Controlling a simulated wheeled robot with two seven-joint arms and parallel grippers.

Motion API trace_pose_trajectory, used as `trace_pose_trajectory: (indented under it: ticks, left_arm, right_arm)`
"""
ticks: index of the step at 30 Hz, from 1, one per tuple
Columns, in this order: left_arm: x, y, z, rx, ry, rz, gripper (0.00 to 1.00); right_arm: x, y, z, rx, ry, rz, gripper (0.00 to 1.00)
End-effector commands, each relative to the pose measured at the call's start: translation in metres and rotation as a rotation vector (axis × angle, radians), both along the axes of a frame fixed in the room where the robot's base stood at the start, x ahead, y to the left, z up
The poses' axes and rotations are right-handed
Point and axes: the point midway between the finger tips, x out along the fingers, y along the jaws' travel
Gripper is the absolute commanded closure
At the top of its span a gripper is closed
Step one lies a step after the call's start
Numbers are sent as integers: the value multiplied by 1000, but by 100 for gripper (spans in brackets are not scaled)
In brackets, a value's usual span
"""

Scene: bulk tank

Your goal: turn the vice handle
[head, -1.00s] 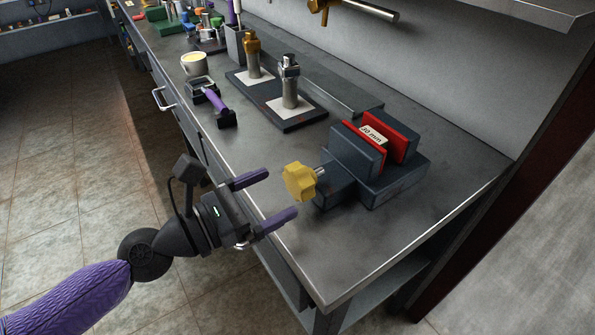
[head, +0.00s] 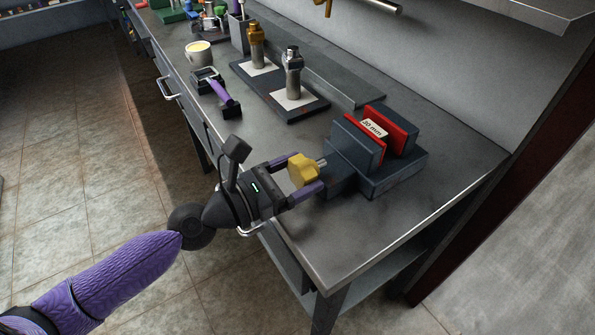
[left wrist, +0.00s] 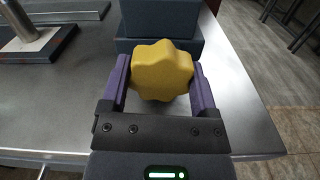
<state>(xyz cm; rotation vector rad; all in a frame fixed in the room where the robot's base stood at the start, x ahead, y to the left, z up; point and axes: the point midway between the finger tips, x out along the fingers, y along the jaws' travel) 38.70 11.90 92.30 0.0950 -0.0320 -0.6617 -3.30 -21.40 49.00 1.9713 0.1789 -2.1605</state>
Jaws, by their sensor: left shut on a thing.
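The vice (head: 378,165) is a dark blue-grey block with red jaw faces and a "30 mm" label, near the right end of the bench. Its handle (head: 302,170) is a yellow lobed knob on a short metal shaft at the vice's left side. My left gripper (head: 306,174) is shut on the yellow handle, with one purple finger on each side. In the left wrist view the handle (left wrist: 162,70) sits between the two fingers, and the vice body (left wrist: 160,18) is behind it. My right gripper is not in view.
The grey bench top (head: 420,215) is clear in front of the vice. A dark plate (head: 310,105) with two upright fittings stands behind and left. A purple-handled tool (head: 218,90) and a cup (head: 199,53) lie farther left.

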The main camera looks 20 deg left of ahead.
Motion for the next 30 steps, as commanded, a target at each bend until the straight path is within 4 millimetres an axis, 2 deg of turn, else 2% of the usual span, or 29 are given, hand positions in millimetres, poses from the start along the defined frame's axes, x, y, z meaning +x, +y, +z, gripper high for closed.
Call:
trace_pose_trajectory:
  ticks: [14, 30]
  left_arm:
    - [0, 0, 0, 87, -69, 0, 82]
    - [-1, -1, -1, 474, -371, 0, 82]
  right_arm:
    - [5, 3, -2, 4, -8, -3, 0]
    - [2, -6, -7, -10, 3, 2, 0]
